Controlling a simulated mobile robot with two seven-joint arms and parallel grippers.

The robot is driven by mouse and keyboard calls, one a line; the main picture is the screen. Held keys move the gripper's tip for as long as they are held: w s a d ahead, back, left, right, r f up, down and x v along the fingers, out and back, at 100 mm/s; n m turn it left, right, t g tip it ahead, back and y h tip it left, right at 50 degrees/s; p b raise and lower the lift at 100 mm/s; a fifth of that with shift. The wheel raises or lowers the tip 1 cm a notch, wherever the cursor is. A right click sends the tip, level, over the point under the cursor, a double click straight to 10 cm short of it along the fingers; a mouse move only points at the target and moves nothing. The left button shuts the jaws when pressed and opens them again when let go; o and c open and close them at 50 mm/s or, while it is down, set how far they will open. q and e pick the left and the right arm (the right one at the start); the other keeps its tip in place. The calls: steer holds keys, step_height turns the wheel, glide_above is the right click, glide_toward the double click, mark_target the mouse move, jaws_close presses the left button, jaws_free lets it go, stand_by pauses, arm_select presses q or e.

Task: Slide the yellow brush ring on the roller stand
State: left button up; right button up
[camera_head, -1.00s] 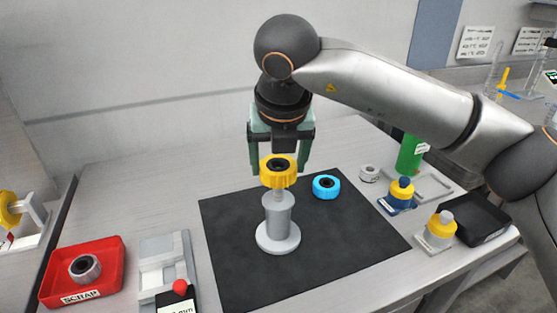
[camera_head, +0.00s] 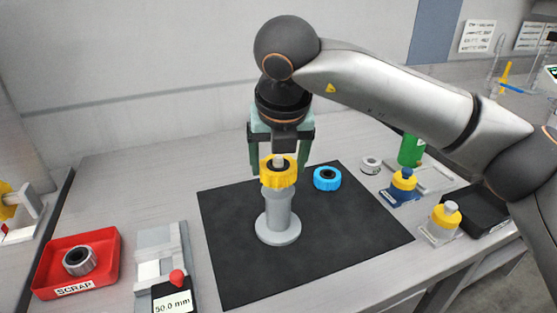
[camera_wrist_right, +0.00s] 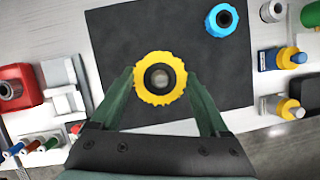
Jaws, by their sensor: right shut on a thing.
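The yellow brush ring (camera_head: 278,173) is held between the green fingers of my right gripper (camera_head: 280,170). It sits level around the upper part of the grey roller stand (camera_head: 278,212), and the pin tip shows through its hole. In the right wrist view the ring (camera_wrist_right: 160,95) is between the fingertips, with the pin end visible inside its dark bore. The stand is upright on the black mat (camera_head: 235,265). My left gripper is not in view.
A blue ring (camera_head: 327,178) lies on the mat, right of the stand. The front of the mat is clear.

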steer(key=shift+f+b, duration=0.95)
steer(key=shift+f, duration=0.2)
steer(key=o, duration=1.2)
steer(key=shift+r, duration=0.1)
steer(key=p+v, duration=0.1)
steer(key=v, duration=1.1)
steer(key=shift+r, duration=0.2)
